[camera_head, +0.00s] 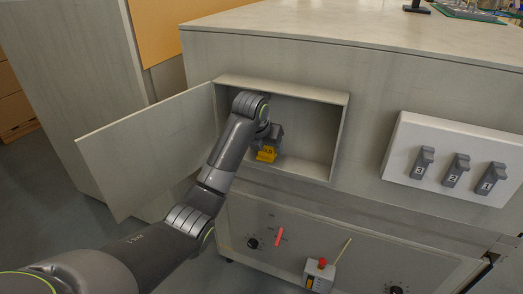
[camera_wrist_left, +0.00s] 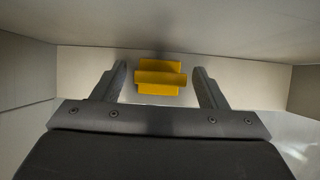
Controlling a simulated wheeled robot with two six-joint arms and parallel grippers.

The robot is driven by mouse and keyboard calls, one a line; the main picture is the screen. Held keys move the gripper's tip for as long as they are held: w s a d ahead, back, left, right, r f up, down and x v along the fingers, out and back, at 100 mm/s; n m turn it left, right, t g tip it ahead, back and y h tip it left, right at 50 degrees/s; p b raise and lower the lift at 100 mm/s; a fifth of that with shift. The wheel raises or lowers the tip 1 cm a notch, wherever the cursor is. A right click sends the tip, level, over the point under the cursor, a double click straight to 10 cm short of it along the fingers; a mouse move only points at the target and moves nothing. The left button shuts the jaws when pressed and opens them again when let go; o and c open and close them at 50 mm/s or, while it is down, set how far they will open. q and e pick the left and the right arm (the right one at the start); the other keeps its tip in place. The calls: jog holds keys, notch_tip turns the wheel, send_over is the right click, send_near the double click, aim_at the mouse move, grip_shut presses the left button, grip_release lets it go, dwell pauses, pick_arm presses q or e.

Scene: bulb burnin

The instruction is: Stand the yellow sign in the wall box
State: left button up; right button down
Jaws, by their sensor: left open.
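The yellow sign (camera_head: 266,154) stands in the wall box (camera_head: 318,146), on its floor near the middle. The wall box is open, with its door (camera_head: 150,150) swung out to the left. My left gripper (camera_head: 270,140) reaches into the box at the sign. In the left wrist view the sign (camera_wrist_left: 160,77) shows between the two fingers (camera_wrist_left: 161,85), with a gap on each side. The fingers are open and do not touch it. Part of the sign is hidden behind my gripper in the head view. My right gripper is not in view.
A white panel (camera_head: 455,135) with several numbered grey switches is on the cabinet face to the right. Below the box are knobs, a red strip (camera_head: 280,236) and a small box with a red button (camera_head: 321,264). The cabinet top (camera_head: 370,25) is mostly clear.

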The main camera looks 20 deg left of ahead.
pick_arm(q)
jog(key=shift+r, duration=0.25)
jog(key=shift+s+r, duration=0.3)
jog(key=shift+r, duration=0.25)
jog(key=s, duration=1.2)
jog(key=shift+a+f+p, duration=0.15)
jog(key=shift+a+p, duration=0.1)
jog(key=shift+p, duration=0.1)
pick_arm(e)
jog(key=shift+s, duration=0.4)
pick_arm(q)
jog(key=shift+f, duration=0.1)
